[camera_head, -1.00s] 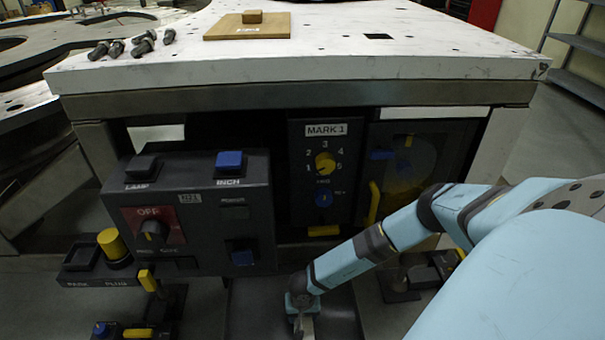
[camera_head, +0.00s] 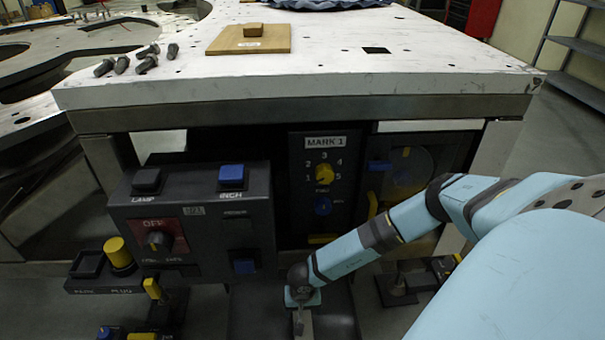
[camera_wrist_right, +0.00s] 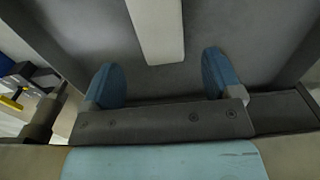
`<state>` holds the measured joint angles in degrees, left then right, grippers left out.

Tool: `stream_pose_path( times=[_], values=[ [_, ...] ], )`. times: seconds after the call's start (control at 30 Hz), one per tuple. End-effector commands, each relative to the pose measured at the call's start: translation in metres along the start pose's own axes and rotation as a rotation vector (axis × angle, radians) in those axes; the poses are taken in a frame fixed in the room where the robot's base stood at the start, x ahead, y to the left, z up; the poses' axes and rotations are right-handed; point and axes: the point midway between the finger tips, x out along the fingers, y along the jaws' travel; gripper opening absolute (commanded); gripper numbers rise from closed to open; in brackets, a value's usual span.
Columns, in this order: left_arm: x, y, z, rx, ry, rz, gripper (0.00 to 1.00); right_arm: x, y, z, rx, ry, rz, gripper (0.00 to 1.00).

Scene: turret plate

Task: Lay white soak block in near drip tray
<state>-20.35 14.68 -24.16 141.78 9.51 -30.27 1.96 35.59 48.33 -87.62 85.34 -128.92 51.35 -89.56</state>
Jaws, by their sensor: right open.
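In the right wrist view a long white block (camera_wrist_right: 157,30) lies on a grey floor, reaching in from the top edge. I take it for the soak block; its far end is cut off. In the head view my right gripper (camera_head: 300,308) is low in the middle, over a dark grey tray-like surface (camera_head: 340,318). Whether this is the near drip tray I cannot tell. My left gripper is out of view.
A dark control box (camera_head: 205,215) stands left of my right gripper, and a MARK 1 panel (camera_head: 324,190) stands behind it. A white plate (camera_head: 350,60) carries several bolts and a wooden board (camera_head: 250,41). A small dark fixture (camera_head: 400,285) stands to the right.

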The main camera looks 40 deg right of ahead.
Motion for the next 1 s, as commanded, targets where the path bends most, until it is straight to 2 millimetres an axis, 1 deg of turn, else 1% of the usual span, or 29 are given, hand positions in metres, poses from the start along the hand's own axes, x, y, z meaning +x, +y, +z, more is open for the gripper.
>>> stream_pose_path(
  times=[0.03,0.1,0.2,0.3,0.43,0.93,1.0],
  values=[
    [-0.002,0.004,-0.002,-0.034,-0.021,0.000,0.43,-0.016,0.000,-0.001,0.000,0.001,-0.002,0.85],
    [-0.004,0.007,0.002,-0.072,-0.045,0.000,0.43,-0.028,0.000,-0.001,-0.001,0.001,-0.002,0.85],
    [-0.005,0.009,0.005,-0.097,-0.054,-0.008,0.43,-0.041,0.000,-0.001,0.000,0.001,-0.001,0.85],
    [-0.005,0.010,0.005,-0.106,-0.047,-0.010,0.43,-0.048,0.000,-0.001,0.000,0.001,-0.002,0.85],
    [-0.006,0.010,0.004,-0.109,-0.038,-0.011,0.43,-0.051,0.000,0.000,0.000,0.000,-0.001,0.85],
    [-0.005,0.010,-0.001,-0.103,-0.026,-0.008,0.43,-0.050,0.000,0.000,0.000,0.000,-0.001,0.85],
    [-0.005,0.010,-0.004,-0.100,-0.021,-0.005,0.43,-0.051,-0.002,0.002,0.007,-0.007,-0.007,0.85]
  ],
)
